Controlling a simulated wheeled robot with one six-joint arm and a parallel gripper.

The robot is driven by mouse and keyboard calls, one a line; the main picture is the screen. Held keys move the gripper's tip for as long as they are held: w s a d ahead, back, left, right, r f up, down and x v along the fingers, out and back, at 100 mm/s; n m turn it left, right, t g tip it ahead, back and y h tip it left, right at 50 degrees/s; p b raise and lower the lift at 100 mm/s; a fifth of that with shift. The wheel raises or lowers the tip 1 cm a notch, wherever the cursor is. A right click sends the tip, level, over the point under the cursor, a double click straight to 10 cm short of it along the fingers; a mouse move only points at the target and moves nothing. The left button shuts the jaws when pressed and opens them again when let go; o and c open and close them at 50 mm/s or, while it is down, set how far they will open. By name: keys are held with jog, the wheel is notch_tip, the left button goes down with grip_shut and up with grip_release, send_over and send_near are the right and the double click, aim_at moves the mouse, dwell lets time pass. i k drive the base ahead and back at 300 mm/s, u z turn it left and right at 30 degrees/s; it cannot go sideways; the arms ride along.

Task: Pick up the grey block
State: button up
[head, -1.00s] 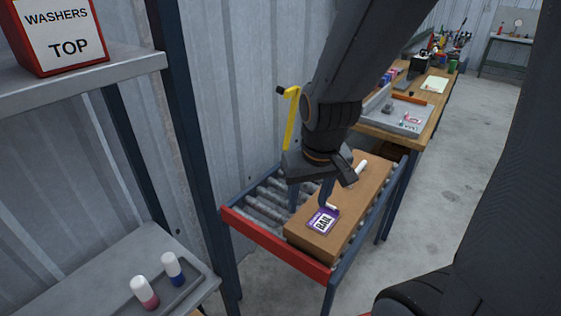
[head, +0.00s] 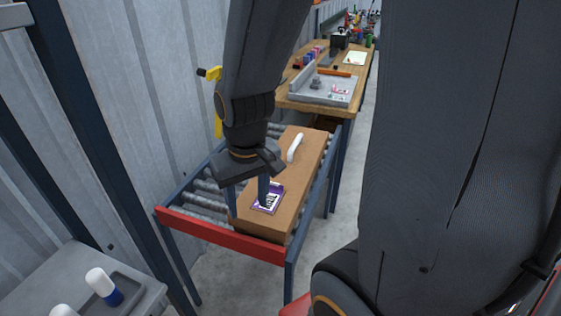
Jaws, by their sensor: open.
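A small grey block (head: 316,84) sits in the grey tray (head: 326,97) on the wooden workbench in the head view. It is small in the picture and its exact shape is hard to tell. My gripper (head: 248,205) is open, fingers pointing down, over the near end of a brown box (head: 300,165) on the roller conveyor. The gripper is well apart from the block, nearer to the camera. Whether a fingertip touches the box or its purple card (head: 268,199) I cannot tell.
The roller conveyor (head: 222,226) has a red front rail. The box carries a white handle (head: 295,147). A yellow bracket (head: 217,124) stands by the corrugated wall. Small items and an orange bar (head: 334,72) lie near the tray. A grey shelf with white-capped bottles (head: 104,287) is at lower left.

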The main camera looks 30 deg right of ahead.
aim_at(317, 83)
jog(key=z, duration=0.05)
jog(key=k, duration=0.5)
jog(key=z, duration=1.8)
jog(key=i, duration=5.85)
jog(key=u, duration=0.25)
